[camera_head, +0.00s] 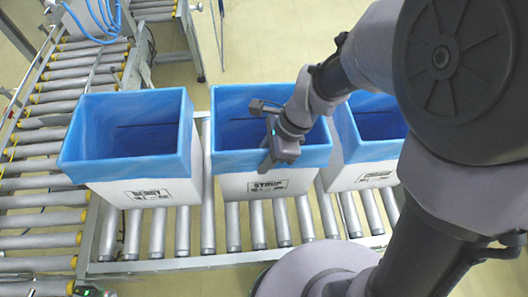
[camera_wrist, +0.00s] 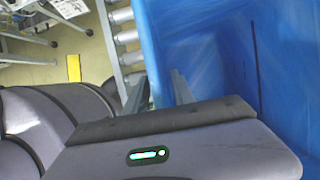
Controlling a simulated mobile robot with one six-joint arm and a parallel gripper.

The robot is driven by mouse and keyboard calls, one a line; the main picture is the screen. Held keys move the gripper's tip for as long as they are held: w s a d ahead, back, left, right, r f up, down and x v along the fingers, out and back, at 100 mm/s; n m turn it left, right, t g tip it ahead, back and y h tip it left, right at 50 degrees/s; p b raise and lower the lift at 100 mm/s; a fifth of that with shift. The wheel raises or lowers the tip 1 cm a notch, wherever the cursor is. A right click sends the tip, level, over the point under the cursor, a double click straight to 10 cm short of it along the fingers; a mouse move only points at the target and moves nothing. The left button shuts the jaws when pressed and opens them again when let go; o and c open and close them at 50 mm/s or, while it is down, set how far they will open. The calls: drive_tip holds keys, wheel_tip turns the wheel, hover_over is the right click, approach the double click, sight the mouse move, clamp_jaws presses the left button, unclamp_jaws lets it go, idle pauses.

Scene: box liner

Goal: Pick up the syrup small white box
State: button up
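The syrup small white box (camera_head: 240,190) stands in the middle of a row of three on the rollers, its front label reading SYRUP. A blue liner (camera_head: 232,102) covers its inside and folds over its rim. My gripper (camera_head: 266,164) points down at the front rim of this box, right of its middle. In the wrist view, the two fingers (camera_wrist: 157,92) are apart, with blue liner (camera_wrist: 208,40) showing between them. One finger is on the roller side and one over the blue. Whether they touch the wall is hard to tell. The box's inside looks empty where visible.
A similar lined box (camera_head: 128,145) stands to the left, its label looking like BERRY. Another lined box (camera_head: 372,172) stands close on the right, partly behind my arm. A roller conveyor (camera_head: 42,165) runs along the left. Blue tubing (camera_head: 90,22) lies at the upper left.

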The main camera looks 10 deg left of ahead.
drive_tip(key=shift+f, duration=0.2)
idle(0.3)
clamp_jaws()
idle(1.3)
